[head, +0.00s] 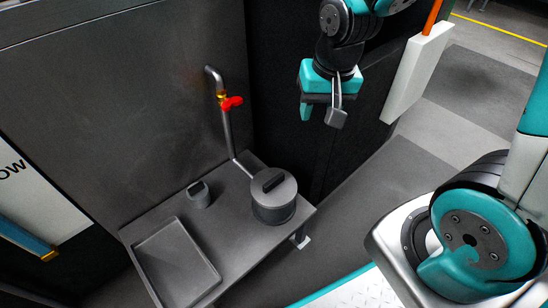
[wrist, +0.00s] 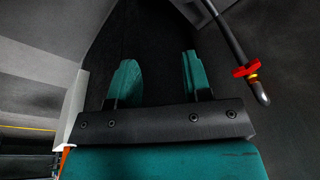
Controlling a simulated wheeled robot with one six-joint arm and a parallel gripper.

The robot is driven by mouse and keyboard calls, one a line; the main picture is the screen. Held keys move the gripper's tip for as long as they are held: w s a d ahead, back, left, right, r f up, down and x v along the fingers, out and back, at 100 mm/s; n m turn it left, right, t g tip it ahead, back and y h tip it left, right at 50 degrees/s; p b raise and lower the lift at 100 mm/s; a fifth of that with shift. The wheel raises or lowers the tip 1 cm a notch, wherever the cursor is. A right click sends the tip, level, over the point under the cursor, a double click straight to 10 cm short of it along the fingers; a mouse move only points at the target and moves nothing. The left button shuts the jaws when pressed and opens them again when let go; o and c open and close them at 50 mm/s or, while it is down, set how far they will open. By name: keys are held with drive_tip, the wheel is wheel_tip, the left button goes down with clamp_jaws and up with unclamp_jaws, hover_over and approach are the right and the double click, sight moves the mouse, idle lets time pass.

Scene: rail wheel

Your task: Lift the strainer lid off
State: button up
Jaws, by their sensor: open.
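The strainer (head: 272,214) is a dark grey round pot on the small metal table. Its grey disc lid (head: 285,193) sits on top and has a black bar handle (head: 273,181). My gripper (head: 320,114) hangs above and to the right of the strainer in the head view, well apart from it. In the wrist view, its two teal fingers (wrist: 160,72) are spread with nothing between them. The strainer and lid do not show in the wrist view.
A pipe with a red valve handle (head: 232,103) rises behind the table (head: 228,226); the handle also shows in the wrist view (wrist: 246,71). A small grey cup-like part (head: 199,195) and a shallow tray (head: 176,262) stand left of the strainer. A white panel (head: 416,72) is right of my gripper.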

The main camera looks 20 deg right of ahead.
sight(274, 180)
drive_tip(key=w+a+f+m+g, duration=0.2)
drive_tip(key=w+a+f+m, duration=0.3)
drive_tip(key=a+f+m, duration=0.45)
drive_tip(key=shift+m, duration=0.65)
drive_tip(key=f+b, duration=0.3)
drive_tip(key=f, duration=0.2)
drive_tip(key=d+f+b, duration=0.1)
drive_tip(key=f+b, duration=0.2)
drive_tip(key=f, duration=0.2)
drive_tip(key=d+f+b, duration=0.1)
drive_tip(key=f+b, duration=0.1)
drive_tip(key=f, duration=0.4)
drive_tip(key=shift+w+d+b, duration=0.15)
drive_tip(key=shift+d+b, duration=0.05)
drive_tip(key=shift+b, duration=0.2)
drive_tip(key=shift+c, duration=0.3)
clamp_jaws()
